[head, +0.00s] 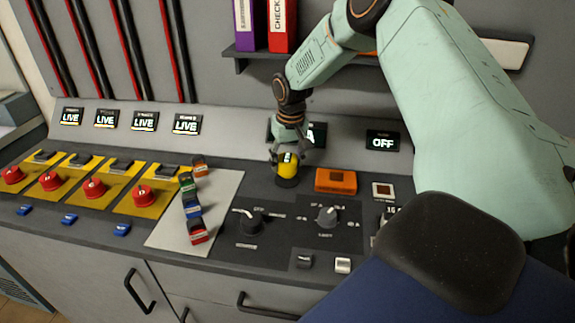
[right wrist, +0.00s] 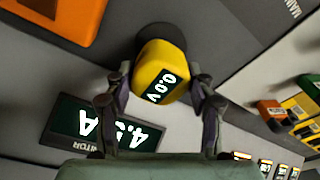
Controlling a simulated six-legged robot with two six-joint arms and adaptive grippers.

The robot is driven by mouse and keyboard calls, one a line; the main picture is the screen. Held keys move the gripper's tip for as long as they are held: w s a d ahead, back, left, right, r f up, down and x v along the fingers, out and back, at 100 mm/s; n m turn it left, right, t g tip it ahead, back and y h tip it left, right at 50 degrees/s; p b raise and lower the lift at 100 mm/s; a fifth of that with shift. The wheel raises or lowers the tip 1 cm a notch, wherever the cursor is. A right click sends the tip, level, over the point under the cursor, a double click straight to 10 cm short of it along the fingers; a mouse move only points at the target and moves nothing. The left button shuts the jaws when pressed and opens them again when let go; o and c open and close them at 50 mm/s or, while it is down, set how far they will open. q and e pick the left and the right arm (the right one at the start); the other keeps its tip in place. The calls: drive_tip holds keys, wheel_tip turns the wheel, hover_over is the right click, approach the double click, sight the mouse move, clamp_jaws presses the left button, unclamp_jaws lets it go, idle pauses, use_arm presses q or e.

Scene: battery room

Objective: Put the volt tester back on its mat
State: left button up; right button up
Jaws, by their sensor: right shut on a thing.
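The volt tester (head: 288,164) is a small yellow block with a dark screen. In the right wrist view the tester (right wrist: 160,70) reads 0.0 V. My right gripper (head: 289,152) is shut on it from above, with one finger on each side in the right wrist view (right wrist: 161,84). A dark round piece (head: 287,182), which looks like the mat, lies directly below the tester on the console top. It also shows past the tester in the right wrist view (right wrist: 163,37). I cannot tell whether the tester touches it. My left gripper is not in view.
An orange box (head: 336,181) stands close on the right of the tester. Rotary knobs (head: 327,216) are in front. A pale panel (head: 222,190) with several coloured clips is on the left, then red buttons (head: 142,195) on yellow plates. A display (right wrist: 105,125) stands behind.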

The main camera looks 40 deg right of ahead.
drive_tip(key=shift+w+a+f, duration=0.1)
drive_tip(key=shift+a+f, duration=0.05)
drive_tip(key=shift+f, duration=0.5)
drive_tip(key=shift+s+d, duration=0.2)
drive_tip(key=o, duration=0.6)
drive_tip(key=shift+f, duration=0.1)
drive_tip(key=o, duration=0.4)
drive_tip(key=shift+w+a, duration=0.15)
drive_tip(key=shift+a, duration=0.05)
drive_tip(key=shift+d, duration=0.1)
